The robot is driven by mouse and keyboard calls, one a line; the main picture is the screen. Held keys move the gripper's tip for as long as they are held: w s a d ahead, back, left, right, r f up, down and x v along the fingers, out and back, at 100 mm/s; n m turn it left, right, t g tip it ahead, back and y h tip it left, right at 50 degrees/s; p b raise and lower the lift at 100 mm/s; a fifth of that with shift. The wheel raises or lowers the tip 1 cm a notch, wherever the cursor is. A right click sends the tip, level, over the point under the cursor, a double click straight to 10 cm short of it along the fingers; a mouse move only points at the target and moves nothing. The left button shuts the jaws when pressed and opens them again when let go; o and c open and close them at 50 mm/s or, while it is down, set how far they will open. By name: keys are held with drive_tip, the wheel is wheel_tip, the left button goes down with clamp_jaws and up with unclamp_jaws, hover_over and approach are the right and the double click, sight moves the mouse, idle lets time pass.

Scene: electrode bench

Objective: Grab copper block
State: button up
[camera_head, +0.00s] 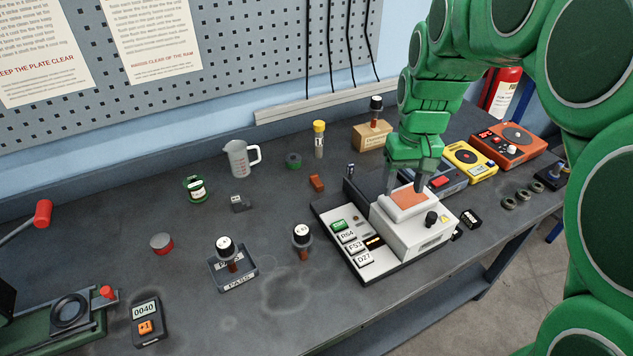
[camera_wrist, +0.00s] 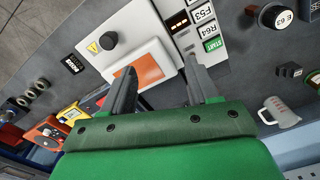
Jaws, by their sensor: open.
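A small reddish-brown block (camera_head: 317,183) lies on the bench, left of the white machine. A flat copper-coloured piece (camera_head: 410,198) sits on top of the white machine (camera_head: 408,228); it also shows in the wrist view (camera_wrist: 150,62). I cannot tell for certain which of the two is the copper block. My gripper (camera_head: 404,183) points down just behind and over the machine's top. In the wrist view my gripper (camera_wrist: 160,68) is open, with nothing between its fingers, and one finger partly covers the copper-coloured piece.
A wooden box (camera_head: 371,136) and a yellow-capped vial (camera_head: 319,140) stand behind. A yellow device (camera_head: 469,160) and an orange device (camera_head: 508,146) are at right. A measuring jug (camera_head: 241,159) stands at back left. Two dark-topped electrodes stand at front left. Bare bench lies between.

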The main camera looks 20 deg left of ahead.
drive_tip(key=w+a+f, duration=0.1)
drive_tip(key=w+a, duration=0.2)
drive_tip(key=w+a+f+n, duration=0.1)
drive_tip(key=w+a+f, duration=0.1)
drive_tip(key=w+a, duration=0.1)
drive_tip(key=w+a+f+n, duration=0.1)
drive_tip(key=w+a, duration=0.2)
drive_tip(key=a, duration=0.2)
drive_tip(key=shift+w+f+t, duration=0.2)
drive_tip(key=shift+f+t, duration=0.05)
drive_tip(key=shift+t, duration=0.05)
drive_tip(key=n, duration=0.2)
hover_over(317, 181)
drive_tip(key=shift+t+y, duration=0.3)
drive_tip(key=shift+y, duration=0.1)
wheel_tip(317, 181, down, 6)
drive_tip(key=shift+w, duration=0.15)
drive_tip(key=shift+f, duration=1.35)
drive_tip(key=shift+s+f, duration=0.2)
drive_tip(key=shift+f, duration=2.4)
clamp_jaws()
